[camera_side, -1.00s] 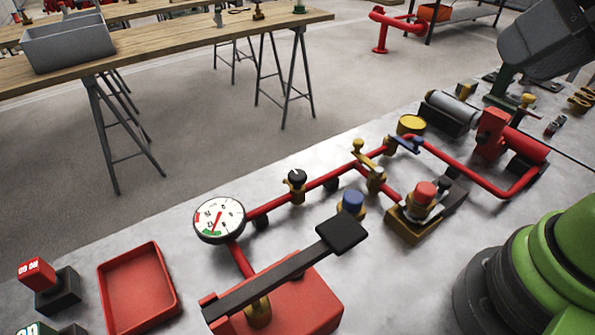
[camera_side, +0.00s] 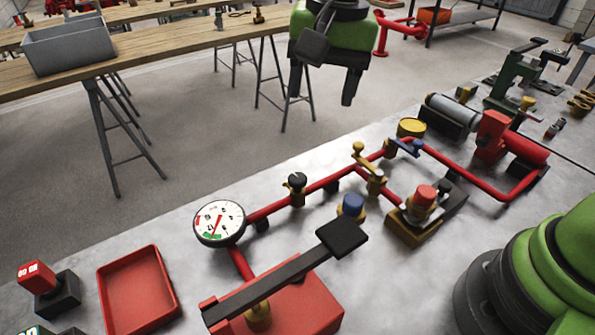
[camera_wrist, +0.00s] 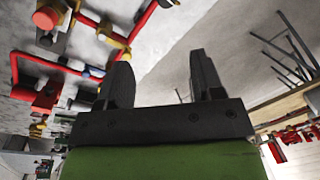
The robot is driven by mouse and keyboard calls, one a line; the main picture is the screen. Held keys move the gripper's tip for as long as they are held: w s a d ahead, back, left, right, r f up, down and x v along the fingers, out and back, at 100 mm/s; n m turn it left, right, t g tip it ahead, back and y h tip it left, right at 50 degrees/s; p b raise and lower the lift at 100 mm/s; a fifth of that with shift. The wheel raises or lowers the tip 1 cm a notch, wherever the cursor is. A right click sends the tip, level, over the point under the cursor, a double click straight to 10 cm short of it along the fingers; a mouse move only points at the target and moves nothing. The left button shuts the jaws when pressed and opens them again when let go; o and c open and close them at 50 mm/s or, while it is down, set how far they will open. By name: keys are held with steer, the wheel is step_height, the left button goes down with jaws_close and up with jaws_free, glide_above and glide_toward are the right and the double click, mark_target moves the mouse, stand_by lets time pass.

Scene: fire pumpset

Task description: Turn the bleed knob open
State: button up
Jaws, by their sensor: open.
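A small black knob (camera_side: 297,179) sits on a brass fitting on the red pipe, right of the white gauge (camera_side: 219,223). No label shows which control is the bleed knob. A blue cap (camera_side: 352,203), a red knob (camera_side: 425,194) on a brass block, and a brass lever valve (camera_side: 367,170) stand nearby. My gripper (camera_side: 320,93) is open and empty, high above and apart from the pipework, toward the back. In the wrist view its two dark fingers (camera_wrist: 161,60) are spread, with nothing between them.
A red pump base with a long black lever (camera_side: 285,275) is in front of the gauge. A red tray (camera_side: 138,290) and a red counter block (camera_side: 37,277) lie at left. A wooden table (camera_side: 150,45) stands behind. Bare bench lies behind the pipe.

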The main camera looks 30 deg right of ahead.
steer(key=g, duration=0.1)
glide_above(297, 177)
step_height(297, 177, down, 6)
steer(key=f, duration=0.1)
steer(key=shift+m+h, duration=0.4)
step_height(297, 177, down, 9)
steer(key=shift+f, duration=0.1)
steer(key=shift+c, duration=0.2)
steer(key=c, duration=0.9)
